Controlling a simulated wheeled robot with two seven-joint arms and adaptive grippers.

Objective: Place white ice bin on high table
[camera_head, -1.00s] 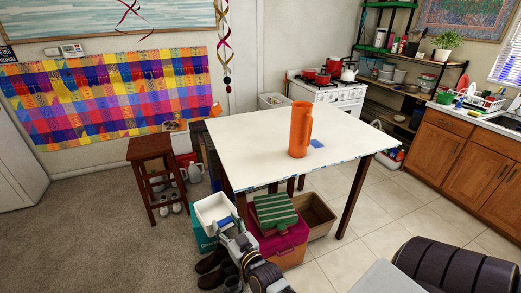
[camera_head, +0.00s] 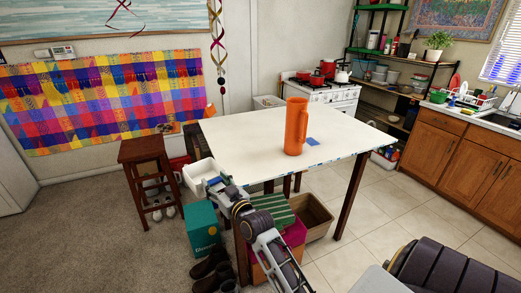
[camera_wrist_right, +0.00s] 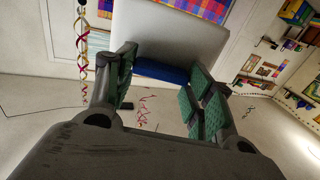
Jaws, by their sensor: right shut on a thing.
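The white ice bin (camera_head: 196,174) hangs in the air just off the left edge of the high table, near tabletop level in the head view. My right gripper (camera_head: 216,184) is shut on its near side. In the right wrist view the pale bin wall (camera_wrist_right: 180,28) fills the space beyond the fingers (camera_wrist_right: 160,85), with a blue strip (camera_wrist_right: 162,72) at its lower edge. The high table (camera_head: 240,130) has a white top and dark legs. My left gripper is not in view.
An orange pitcher (camera_head: 296,127) stands mid-table beside a blue patch (camera_head: 313,141). The table's left part is clear. A wooden stool (camera_head: 142,150) stands left of the bin. A teal box (camera_head: 202,230), a green-striped box (camera_head: 270,209) and a brown crate (camera_head: 312,215) sit below.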

